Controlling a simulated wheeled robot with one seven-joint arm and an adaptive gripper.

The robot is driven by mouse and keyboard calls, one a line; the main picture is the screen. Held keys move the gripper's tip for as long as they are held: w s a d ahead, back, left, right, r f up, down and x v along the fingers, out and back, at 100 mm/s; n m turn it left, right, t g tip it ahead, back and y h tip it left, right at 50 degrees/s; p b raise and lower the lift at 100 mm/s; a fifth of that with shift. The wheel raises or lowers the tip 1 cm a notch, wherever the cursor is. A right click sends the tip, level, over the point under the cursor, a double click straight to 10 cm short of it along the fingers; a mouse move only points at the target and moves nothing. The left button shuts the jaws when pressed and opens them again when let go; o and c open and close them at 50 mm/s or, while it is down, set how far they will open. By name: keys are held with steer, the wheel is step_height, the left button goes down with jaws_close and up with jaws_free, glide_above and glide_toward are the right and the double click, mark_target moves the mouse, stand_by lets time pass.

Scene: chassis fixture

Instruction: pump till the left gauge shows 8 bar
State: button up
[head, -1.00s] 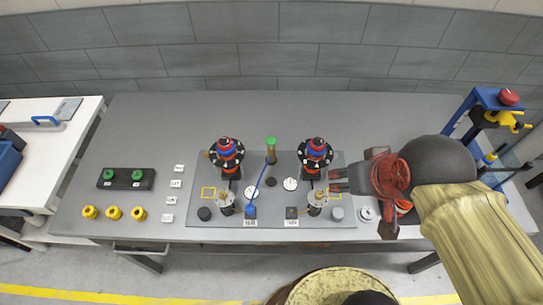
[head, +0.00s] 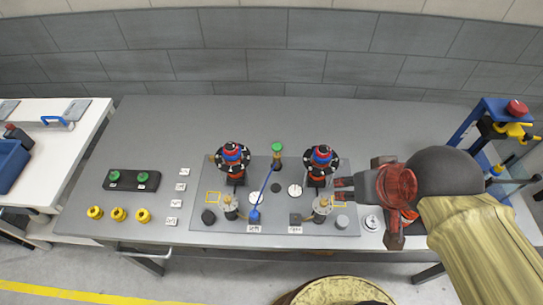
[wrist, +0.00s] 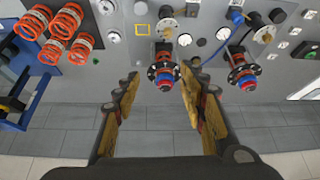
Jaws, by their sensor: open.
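The grey fixture plate (head: 225,224) lies on the bench. The left gauge (head: 256,198) is a small white dial partly behind a slanting blue rod (head: 265,183); it also shows in the wrist view (wrist: 222,33). A second white dial (head: 295,190) is to its right. Their readings are too small to make out. The blue rod rises from a blue block (head: 254,216) toward a green-topped post (head: 277,155). My gripper (head: 343,189) is open and empty, over the plate's right side.
Two upright red, blue and black units (head: 233,158), (head: 320,158) stand on the plate; the right one is close to my gripper. Yellow cups (head: 118,214) and a black green-button box (head: 131,180) are left. A blue stand (head: 490,120) is right. The bench behind is clear.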

steer(key=shift+c, duration=0.6)
jaws_close()
stand_by(1.2)
